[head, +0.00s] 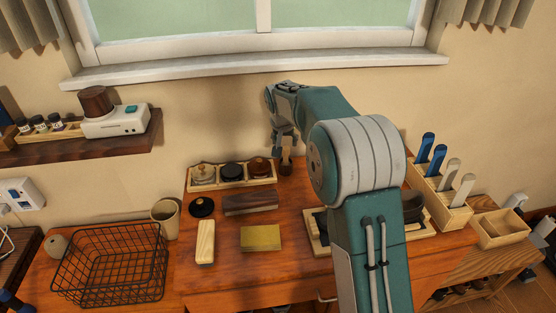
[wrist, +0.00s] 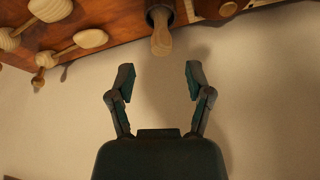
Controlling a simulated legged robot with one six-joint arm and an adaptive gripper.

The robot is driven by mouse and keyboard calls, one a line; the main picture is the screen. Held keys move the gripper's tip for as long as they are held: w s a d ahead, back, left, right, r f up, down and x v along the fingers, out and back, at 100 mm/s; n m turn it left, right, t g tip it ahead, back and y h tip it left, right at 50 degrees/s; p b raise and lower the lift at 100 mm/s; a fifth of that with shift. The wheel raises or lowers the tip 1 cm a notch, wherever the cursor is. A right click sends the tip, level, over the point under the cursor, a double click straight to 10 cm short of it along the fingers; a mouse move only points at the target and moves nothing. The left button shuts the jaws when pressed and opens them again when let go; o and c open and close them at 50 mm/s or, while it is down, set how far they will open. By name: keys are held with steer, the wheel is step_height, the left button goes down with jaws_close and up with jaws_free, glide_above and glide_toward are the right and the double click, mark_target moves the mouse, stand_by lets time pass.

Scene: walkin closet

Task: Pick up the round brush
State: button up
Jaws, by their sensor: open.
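A small upright tool with a pale wooden handle (wrist: 161,38) and a dark collar shows at the top of the wrist view; it looks like the round brush, though its bristles are not clear. In the head view a small brown upright piece (head: 286,167), probably the same tool, stands by the right end of a wooden rack. My gripper (wrist: 160,78) is open and empty. In the wrist view the handle end lies beyond the gap between the fingertips, roughly centred and apart from them. In the head view my gripper (head: 284,143) hangs just above the brown piece, near the wall.
The wooden rack (head: 233,182) holds round tins. A black round lid (head: 201,207), dark block (head: 250,203), pale brush (head: 205,242) and yellow block (head: 261,238) lie in front. A wire basket (head: 112,265) stands left. My arm hides part of the table's right side.

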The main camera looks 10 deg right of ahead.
mark_target(286, 156)
steer(key=x, duration=0.4)
steer(key=shift+a+f, duration=0.15)
steer(key=shift+a, duration=0.15)
steer(key=shift+w+d+f, duration=0.2)
steer(key=shift+d+f, duration=0.05)
steer(key=shift+f, duration=0.25)
steer(key=x, duration=0.4)
steer(key=shift+w+d+f, duration=0.2)
steer(key=shift+w, duration=0.1)
steer(key=shift+w+a+f, duration=0.1)
steer(key=shift+f, duration=0.1)
jaws_close()
